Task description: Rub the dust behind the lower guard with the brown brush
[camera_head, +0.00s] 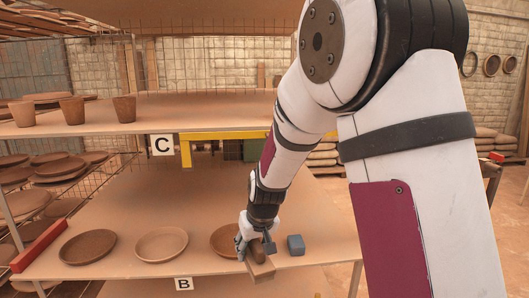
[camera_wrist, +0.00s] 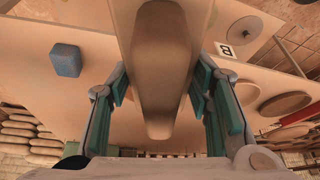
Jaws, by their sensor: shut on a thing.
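My gripper (camera_head: 257,246) is shut on the brown brush (camera_head: 262,269), just above the front edge of the lower shelf (camera_head: 200,215). In the wrist view the brush (camera_wrist: 160,70) is a long tan-brown body between the two teal finger pads, reaching up out of the frame. Its bristles cannot be made out. A yellow guard bar (camera_head: 225,136) runs under the edge of the upper shelf, up and behind the gripper. I cannot tell which part is the lower guard, and no distinct dust patch can be made out.
A blue-grey block (camera_head: 296,245) sits right of my gripper on the lower shelf. Brown dishes (camera_head: 88,247) (camera_head: 161,244) stand to the left, and another (camera_head: 222,240) is partly behind the gripper. A red bar (camera_head: 40,245) lines the left edge. The shelf's back is clear.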

